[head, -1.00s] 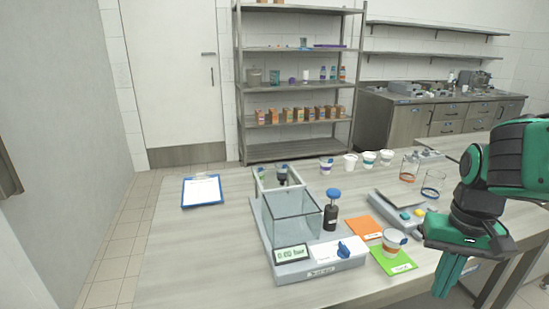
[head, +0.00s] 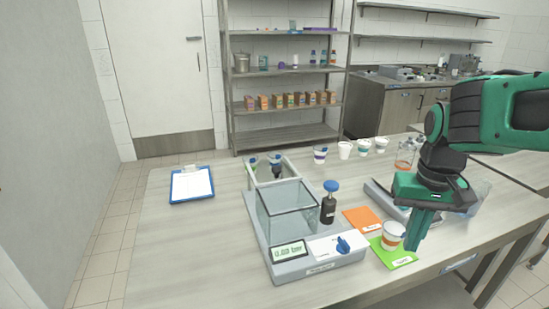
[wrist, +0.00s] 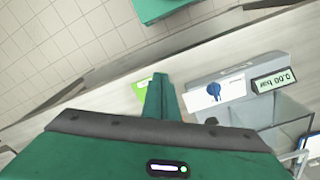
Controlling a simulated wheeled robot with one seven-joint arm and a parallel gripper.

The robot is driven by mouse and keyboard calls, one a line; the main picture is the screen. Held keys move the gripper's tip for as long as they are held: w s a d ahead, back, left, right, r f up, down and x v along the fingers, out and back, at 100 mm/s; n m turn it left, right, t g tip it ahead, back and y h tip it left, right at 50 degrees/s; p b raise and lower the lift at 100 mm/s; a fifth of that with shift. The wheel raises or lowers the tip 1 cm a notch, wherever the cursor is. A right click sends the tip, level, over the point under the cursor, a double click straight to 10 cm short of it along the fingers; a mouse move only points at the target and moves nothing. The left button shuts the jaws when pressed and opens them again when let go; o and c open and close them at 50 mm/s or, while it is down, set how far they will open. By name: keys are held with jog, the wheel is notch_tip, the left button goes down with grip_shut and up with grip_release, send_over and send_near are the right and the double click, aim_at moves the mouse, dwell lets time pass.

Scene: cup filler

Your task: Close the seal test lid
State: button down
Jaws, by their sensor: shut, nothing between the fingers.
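The seal tester (head: 320,262) is a grey unit on the table with a clear box chamber (head: 288,222), a display reading 0.00 bar and a blue knob (head: 343,244). Its clear framed lid (head: 251,176) appears to stand raised behind the chamber, with a dark part in its middle. In the wrist view the tester's knob (wrist: 213,90) and display (wrist: 274,80) show at the right; I cannot make out the lid there. My gripper (head: 411,246) is shut and empty, pointing down right of the tester, beside a cup. Its fingers (wrist: 160,78) also show in the wrist view.
A white cup (head: 391,238) with an orange band stands on a green card (head: 402,260). An orange card (head: 361,219) and a blue-topped black bottle (head: 328,208) are right of the chamber. Several cups stand behind. A clipboard (head: 192,184) lies left; the table's left front is clear.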

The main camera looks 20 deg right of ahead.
jog(key=w+r+h, duration=0.1)
jog(key=w+r, duration=0.4)
jog(key=w, duration=0.6)
jog(key=w+a+r+t, duration=0.1)
jog(key=w+a+r, duration=0.2)
jog(key=w+a, duration=0.4)
jog(key=w+a+r+n+t, duration=0.1)
jog(key=w+a+r, duration=0.3)
jog(key=w, duration=0.5)
jog(key=w+a+r+t, duration=0.1)
jog(key=w+a+r, duration=0.1)
jog(key=w+a, duration=0.55)
jog(key=x, duration=0.6)
jog(key=w+d+x, duration=0.1)
jog(key=x, duration=0.2)
jog(key=shift+f, duration=0.15)
jog(key=shift+s+a, duration=0.25)
jog(key=shift+s, duration=0.35)
jog(key=shift+s+a, duration=0.3)
jog(key=shift+s, duration=0.3)
jog(key=shift+s+a+f, duration=0.15)
jog(key=shift+s, duration=0.05)
jog(key=shift+s+a, duration=0.2)
jog(key=shift+s, duration=0.15)
